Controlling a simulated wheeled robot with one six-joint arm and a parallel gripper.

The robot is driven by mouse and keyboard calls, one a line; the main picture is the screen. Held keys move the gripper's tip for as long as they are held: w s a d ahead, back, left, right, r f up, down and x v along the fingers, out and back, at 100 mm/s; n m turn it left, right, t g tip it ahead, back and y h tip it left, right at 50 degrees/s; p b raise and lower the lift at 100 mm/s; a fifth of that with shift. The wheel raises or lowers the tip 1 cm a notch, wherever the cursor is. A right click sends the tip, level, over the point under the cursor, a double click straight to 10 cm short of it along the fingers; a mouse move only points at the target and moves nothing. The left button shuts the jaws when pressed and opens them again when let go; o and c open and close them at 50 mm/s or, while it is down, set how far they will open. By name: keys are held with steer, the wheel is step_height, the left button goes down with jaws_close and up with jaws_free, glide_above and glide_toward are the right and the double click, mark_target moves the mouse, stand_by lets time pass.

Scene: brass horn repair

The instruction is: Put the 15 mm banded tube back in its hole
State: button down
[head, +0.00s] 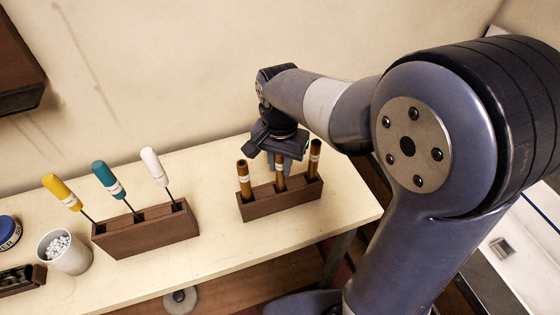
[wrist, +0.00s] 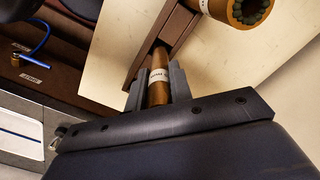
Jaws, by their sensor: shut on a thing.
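My gripper (head: 280,162) is above the dark wooden block (head: 283,204) on the bench in the head view. It is shut on a brown tube (head: 281,183) with a white label band, at the middle of the block. In the wrist view the jaws (wrist: 157,88) close on either side of this banded tube (wrist: 158,64); its label is too small to read. Its lower end meets the block (wrist: 176,30), but I cannot tell how deep it sits. A brown tube (head: 244,182) stands at the block's left end, another (head: 314,163) at its right end.
A second block (head: 148,236) left of mine holds yellow (head: 62,189), teal (head: 107,179) and white-handled (head: 153,165) tools. A white cup (head: 66,256) of small balls and a blue tin (head: 8,231) are further left. Bare bench (head: 222,238) lies between the blocks.

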steer(key=shift+f, duration=0.15)
steer(key=c, duration=1.2)
jaws_free()
step_height(320, 180, up, 11)
steer(key=shift+f, duration=0.1)
step_height(320, 180, down, 10)
steer(key=shift+f, duration=0.25)
steer(key=shift+r+p, duration=0.3)
steer(key=shift+r, duration=0.1)
